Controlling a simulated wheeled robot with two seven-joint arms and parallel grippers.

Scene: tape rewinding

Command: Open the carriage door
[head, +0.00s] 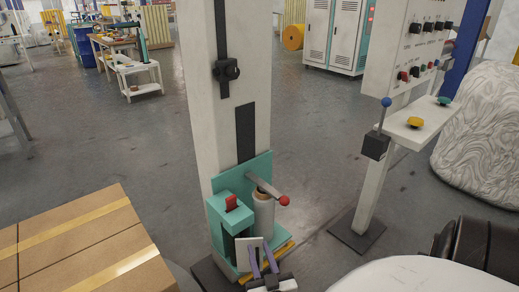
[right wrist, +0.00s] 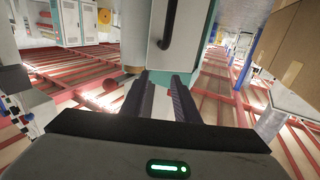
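The teal carriage (head: 228,215) sits low on the white column (head: 215,130). It has a red switch (head: 232,202) on top and holds an upright pale roll (head: 264,213). A lever arm with a red knob (head: 284,201) reaches over the roll. My right gripper (head: 262,260) is at the carriage's lower front, its two fingers apart with nothing seen between them. In the right wrist view, the fingers (right wrist: 162,82) point at a pale panel with teal edges and a dark handle (right wrist: 170,25); contact is unclear. My left gripper is out of view.
A control stand with a blue-knobbed lever (head: 386,102) and a button panel (head: 415,125) stands to the right. Cardboard boxes (head: 80,235) are at lower left. A wrapped pallet (head: 482,135) is at far right. Bare floor lies between column and stand.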

